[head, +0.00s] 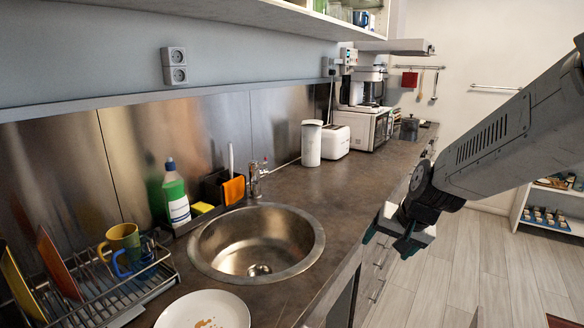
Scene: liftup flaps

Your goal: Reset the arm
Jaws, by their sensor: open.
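My arm (510,135) reaches in from the right side of the head view. My gripper (396,236) is at its end, beside the front edge of the counter, to the right of the sink. It is open, and nothing shows between its fingers. The fingertips are small and partly hidden by the gripper body.
The counter (345,190) holds a round sink (225,240), a green soap bottle (175,194), a dish rack (125,290) with mugs and plates, and a dirty plate (203,312). A shelf (250,15) hangs above. The floor (490,260) at right is mostly clear.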

